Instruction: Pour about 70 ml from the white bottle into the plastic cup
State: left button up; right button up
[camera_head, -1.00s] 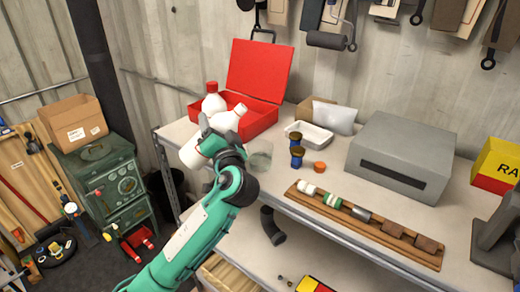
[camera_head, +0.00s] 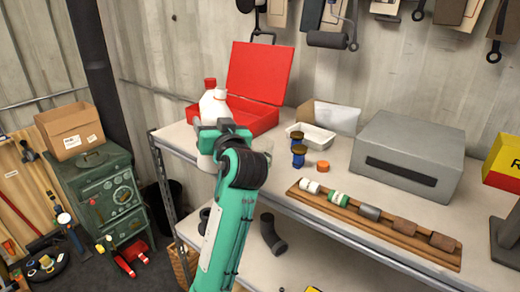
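The white bottle (camera_head: 213,106) stands about upright at the left end of the workbench, with its upper part above my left gripper and a little of its body below. My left gripper (camera_head: 218,129) is around its middle and looks shut on it; the fingers are mostly hidden by the wrist. Whether the bottle's base touches the bench is hidden. The clear plastic cup (camera_head: 266,149) shows only faintly, just right of my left arm, which covers most of it. Its liquid level cannot be seen. My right gripper is not in view.
An open red case (camera_head: 263,119) lies behind the cup. Two blue jars (camera_head: 299,158), an orange cap (camera_head: 323,166) and a white tray (camera_head: 315,139) are to the right. A wooden rack (camera_head: 375,225) lies along the front edge.

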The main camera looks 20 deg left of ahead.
pick_arm(q)
jog(key=shift+d+f+n+b, duration=0.15)
jog(key=shift+n+b, duration=0.4)
jog(key=shift+n, duration=0.45)
jog(key=shift+f, duration=0.1)
